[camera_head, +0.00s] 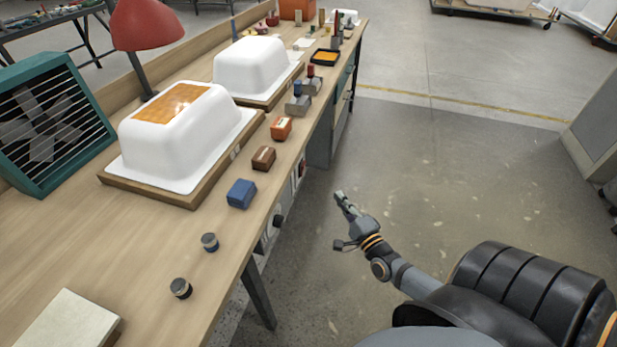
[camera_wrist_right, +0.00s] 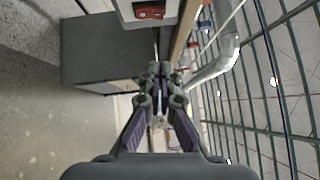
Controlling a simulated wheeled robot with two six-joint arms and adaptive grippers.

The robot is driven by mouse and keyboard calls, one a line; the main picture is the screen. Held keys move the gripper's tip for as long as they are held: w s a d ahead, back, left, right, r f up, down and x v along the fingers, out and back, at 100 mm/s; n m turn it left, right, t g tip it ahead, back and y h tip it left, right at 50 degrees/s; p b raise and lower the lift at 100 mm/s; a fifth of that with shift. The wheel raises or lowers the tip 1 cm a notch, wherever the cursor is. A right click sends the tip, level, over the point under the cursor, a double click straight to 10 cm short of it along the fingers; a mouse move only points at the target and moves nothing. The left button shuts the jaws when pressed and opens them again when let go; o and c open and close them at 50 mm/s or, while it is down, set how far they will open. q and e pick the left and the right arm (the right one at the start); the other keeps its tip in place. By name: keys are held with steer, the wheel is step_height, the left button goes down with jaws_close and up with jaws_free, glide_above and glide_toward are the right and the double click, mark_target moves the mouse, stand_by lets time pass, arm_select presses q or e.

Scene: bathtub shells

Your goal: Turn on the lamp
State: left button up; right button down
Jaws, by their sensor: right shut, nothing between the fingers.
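The lamp (camera_head: 146,25) has a red shade on a dark stem and stands behind the white tub shells on the workbench. Whether it is lit cannot be told. My right gripper (camera_head: 341,197) is off the bench's right side, over the floor, with its fingers shut and empty. In the right wrist view the closed fingers (camera_wrist_right: 160,70) point at the underside area of the bench. A red switch-like part (camera_wrist_right: 149,12) on a pale box shows beyond the fingertips, apart from them. My left gripper is not in view.
The wooden workbench (camera_head: 70,240) holds two white tub shells (camera_head: 190,145), a teal fan (camera_head: 50,130), sanding blocks (camera_head: 242,194) and small round pieces. A metal grid (camera_wrist_right: 270,90) is on the right of the wrist view. Open floor (camera_head: 450,170) lies right of the bench.

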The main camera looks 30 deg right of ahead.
steer(key=b, duration=0.2)
glide_toward(304, 169)
steer(key=w+d, duration=0.4)
steer(key=d, duration=0.1)
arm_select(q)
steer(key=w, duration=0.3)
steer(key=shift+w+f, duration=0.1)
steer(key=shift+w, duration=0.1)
arm_select(e)
steer(key=w+a, duration=0.1)
steer(key=w+a+r, duration=0.1)
steer(key=w+a, duration=0.1)
steer(key=shift+r, duration=0.2)
